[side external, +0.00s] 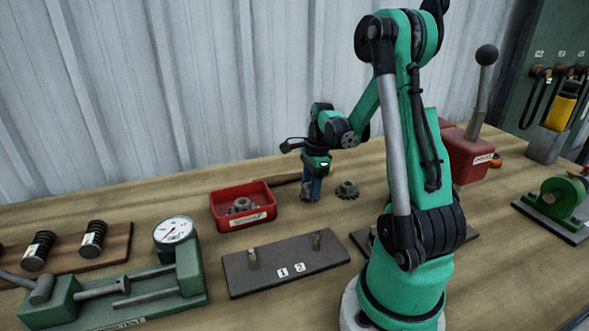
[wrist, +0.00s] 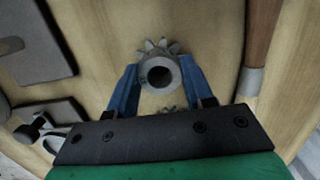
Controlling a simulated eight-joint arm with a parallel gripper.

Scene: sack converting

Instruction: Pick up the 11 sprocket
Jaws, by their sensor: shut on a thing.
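A grey toothed sprocket (wrist: 158,48) with a round hub and bore sits between the blue fingers of my gripper (wrist: 160,80) in the wrist view. My gripper (side external: 311,186) is shut on it, low over the bench in the side view, where the held sprocket (side external: 307,196) is partly hidden by the fingers. I cannot tell whether it is clear of the bench. A second sprocket (side external: 347,190) lies just right of the gripper. Another sprocket (side external: 241,206) lies in the red tray (side external: 266,216). I can read no tooth number on any sprocket.
A wooden handle (side external: 283,180) lies behind the gripper. A dark plate with two pegs (side external: 283,266) marked 1 and 2 is in front. A green fixture with a dial gauge (side external: 173,231) is at left, and a red lever box (side external: 466,154) at right.

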